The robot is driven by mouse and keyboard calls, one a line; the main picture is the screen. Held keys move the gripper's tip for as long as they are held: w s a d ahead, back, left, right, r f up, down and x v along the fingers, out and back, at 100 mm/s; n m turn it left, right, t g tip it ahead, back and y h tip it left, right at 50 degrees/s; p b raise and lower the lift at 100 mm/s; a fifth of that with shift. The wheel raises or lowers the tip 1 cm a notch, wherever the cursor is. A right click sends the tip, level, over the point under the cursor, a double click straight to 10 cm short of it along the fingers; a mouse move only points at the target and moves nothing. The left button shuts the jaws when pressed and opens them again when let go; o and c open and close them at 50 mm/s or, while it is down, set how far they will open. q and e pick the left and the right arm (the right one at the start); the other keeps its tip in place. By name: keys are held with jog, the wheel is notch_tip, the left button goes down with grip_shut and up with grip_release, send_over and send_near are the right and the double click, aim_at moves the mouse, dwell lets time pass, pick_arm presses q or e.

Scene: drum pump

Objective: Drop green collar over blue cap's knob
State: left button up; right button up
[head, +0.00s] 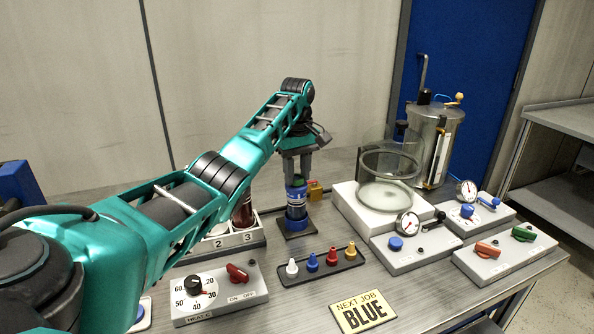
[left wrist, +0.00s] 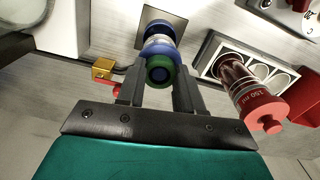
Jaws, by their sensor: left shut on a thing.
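The green collar (left wrist: 160,71) is a ring between the fingers of my left gripper (left wrist: 159,84), which is shut on it. The blue cap (left wrist: 157,48) is directly under the collar, on a blue bottle (head: 296,207). The bottle stands upright on a dark square base (head: 298,228). In the head view my left gripper (head: 296,172) points straight down at the bottle's top, with a little green between its fingers. The fingers partly hide the knob, and I cannot tell how far the collar sits over it. My right gripper is not in view.
A numbered rack (head: 238,238) with a red-capped vial (left wrist: 262,112) stands close by the bottle. A small brass valve (head: 315,190) is behind it. A glass vessel (head: 389,175) on a white block is to the right. A tray of coloured knobs (head: 322,266) lies in front.

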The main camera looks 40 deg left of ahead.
pick_arm(q)
jog(key=shift+f, duration=0.15)
jog(key=o, duration=1.6)
jog(key=shift+c, duration=0.2)
jog(key=shift+r, duration=3.55)
